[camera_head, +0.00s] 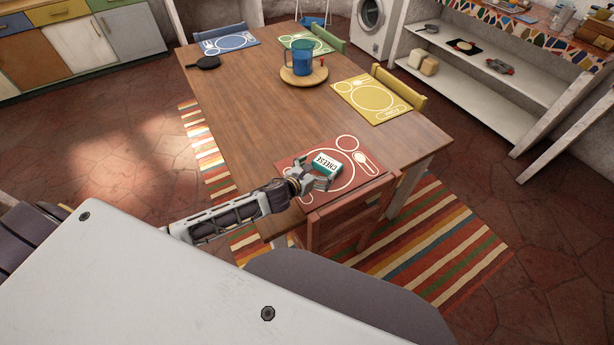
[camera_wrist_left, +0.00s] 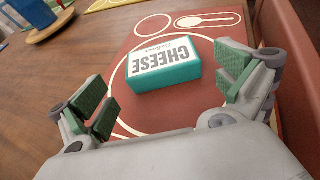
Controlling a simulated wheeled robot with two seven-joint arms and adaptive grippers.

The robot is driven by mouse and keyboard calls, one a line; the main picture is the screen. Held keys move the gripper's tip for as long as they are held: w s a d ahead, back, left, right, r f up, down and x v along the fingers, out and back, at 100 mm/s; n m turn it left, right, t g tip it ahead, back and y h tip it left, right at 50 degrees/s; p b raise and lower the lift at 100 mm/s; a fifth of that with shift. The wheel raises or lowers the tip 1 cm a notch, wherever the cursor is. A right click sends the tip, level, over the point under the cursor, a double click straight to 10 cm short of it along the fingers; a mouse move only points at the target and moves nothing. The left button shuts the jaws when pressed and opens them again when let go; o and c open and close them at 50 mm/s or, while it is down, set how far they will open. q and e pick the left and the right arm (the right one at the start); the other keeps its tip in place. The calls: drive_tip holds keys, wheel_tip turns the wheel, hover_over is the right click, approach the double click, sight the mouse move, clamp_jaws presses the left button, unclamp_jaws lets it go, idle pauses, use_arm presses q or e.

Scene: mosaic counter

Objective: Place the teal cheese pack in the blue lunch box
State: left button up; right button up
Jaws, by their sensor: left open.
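The teal cheese pack (camera_head: 327,164), with a white top lettered CHEESE, lies on the red placemat (camera_head: 367,186) at the near end of the wooden table. In the left wrist view the pack (camera_wrist_left: 165,66) lies ahead of my left gripper (camera_wrist_left: 170,98), between and a little beyond its green-padded fingers. The gripper (camera_head: 318,185) is open and empty, low over the mat on the pack's near side. I cannot tell whether a finger touches the pack. No blue lunch box shows that I can make out in either view. My right gripper is not in view.
A blue pitcher (camera_head: 302,60) stands on a round wooden board (camera_head: 304,77) farther up the table. A dark pan (camera_head: 204,62) lies at the far left. A red chair (camera_head: 350,216) stands at the near edge. The table's middle is clear.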

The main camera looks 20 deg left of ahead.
use_arm(q)
drive_tip(key=shift+v, duration=3.2)
drive_tip(key=shift+f, duration=0.2)
drive_tip(key=shift+s+f+b, duration=0.1)
drive_tip(key=shift+f+b, duration=0.3)
